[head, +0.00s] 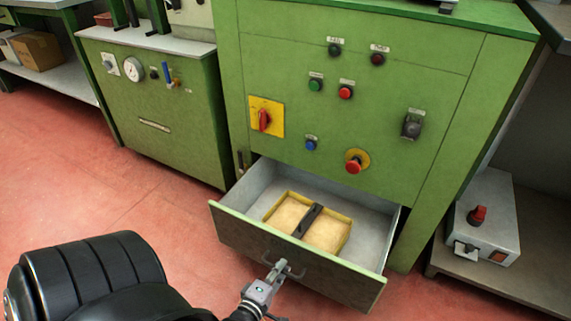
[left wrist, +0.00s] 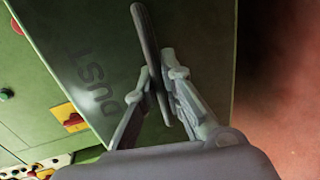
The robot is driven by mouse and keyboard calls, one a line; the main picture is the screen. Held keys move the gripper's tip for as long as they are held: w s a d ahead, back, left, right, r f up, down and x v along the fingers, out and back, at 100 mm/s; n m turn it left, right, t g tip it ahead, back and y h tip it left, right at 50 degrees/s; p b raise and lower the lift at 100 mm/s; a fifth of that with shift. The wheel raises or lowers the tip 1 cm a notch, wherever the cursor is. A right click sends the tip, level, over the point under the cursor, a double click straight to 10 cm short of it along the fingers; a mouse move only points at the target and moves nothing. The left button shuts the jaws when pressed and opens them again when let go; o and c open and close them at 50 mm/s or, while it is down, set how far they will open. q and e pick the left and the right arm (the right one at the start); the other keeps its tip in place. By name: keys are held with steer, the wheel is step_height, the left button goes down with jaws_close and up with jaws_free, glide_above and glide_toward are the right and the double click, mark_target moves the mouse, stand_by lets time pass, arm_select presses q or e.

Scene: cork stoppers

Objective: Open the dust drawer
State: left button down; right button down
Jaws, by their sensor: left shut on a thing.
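The dust drawer (head: 236,230) is pulled out of the lower part of the green machine cabinet, and its grey inside shows. In it lies a yellow-framed tray (head: 345,243) of pale dust with a dark bar across the middle. My left gripper (head: 271,279) is at the drawer front, shut on the drawer's handle (head: 294,273). The left wrist view shows both fingers (left wrist: 162,88) on either side of the dark handle (left wrist: 146,40), with the word DUST on the green drawer front (left wrist: 75,40). My right gripper is not in view.
The cabinet face (head: 290,110) carries several buttons, a red rotary switch on a yellow plate (head: 265,117) and a red mushroom button (head: 355,162). A grey box (head: 487,222) sits on a low shelf at right. The red floor at left (head: 60,180) is clear.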

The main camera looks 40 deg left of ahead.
arm_select(q)
steer(key=shift+s+d, duration=0.1)
steer(key=shift+s, duration=0.15)
steer(key=c, duration=2)
jaws_free()
steer(key=shift+o, duration=0.2)
